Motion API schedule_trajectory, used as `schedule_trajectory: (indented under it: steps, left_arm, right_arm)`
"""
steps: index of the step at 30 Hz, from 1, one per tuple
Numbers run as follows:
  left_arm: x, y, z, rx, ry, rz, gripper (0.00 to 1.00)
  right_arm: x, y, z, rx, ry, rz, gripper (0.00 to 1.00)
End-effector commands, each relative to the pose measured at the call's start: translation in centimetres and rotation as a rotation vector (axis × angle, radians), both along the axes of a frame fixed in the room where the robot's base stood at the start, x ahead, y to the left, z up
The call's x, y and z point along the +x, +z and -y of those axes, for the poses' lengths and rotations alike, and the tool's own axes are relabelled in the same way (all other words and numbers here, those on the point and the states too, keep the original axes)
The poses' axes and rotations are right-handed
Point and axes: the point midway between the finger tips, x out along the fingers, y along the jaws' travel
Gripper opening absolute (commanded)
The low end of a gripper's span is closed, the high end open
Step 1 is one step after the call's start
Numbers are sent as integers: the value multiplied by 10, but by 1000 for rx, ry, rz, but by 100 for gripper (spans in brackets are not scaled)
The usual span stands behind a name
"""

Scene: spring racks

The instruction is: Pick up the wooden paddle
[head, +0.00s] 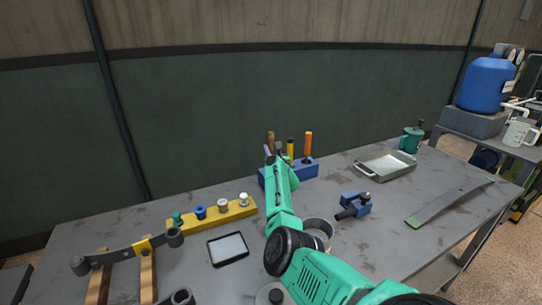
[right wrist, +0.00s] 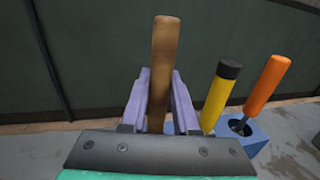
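The wooden paddle (head: 270,138) stands upright in the blue tool holder (head: 305,172) at the back middle of the table. In the right wrist view its brown handle (right wrist: 163,65) rises between the purple fingers of my right gripper (right wrist: 162,90). The fingertips lie close against both sides of the handle, with no clear gap there, so the gripper looks shut on it. The lower end of the paddle is hidden. In the head view my green right arm covers part of the holder. My left gripper is not in view.
A yellow-handled tool (right wrist: 217,97) and an orange-handled tool (right wrist: 265,85) stand just right of the paddle. A yellow rack (head: 238,213) with several spools, a black-framed tray (head: 212,250) and a metal tray (head: 368,170) lie on the table. A wall stands close behind.

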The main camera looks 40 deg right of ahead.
Motion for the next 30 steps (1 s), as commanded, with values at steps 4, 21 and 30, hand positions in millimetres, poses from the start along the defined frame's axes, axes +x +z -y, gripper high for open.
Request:
schedule_trajectory:
  steps: [4,21,30]
  left_arm:
    - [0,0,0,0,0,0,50]
    - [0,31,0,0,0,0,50]
    - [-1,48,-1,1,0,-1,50]
  right_arm:
    - [0,0,0,1,1,-1,0]
    - [1,67,-1,3,1,6,0]
    - [1,188,-1,3,3,10,0]
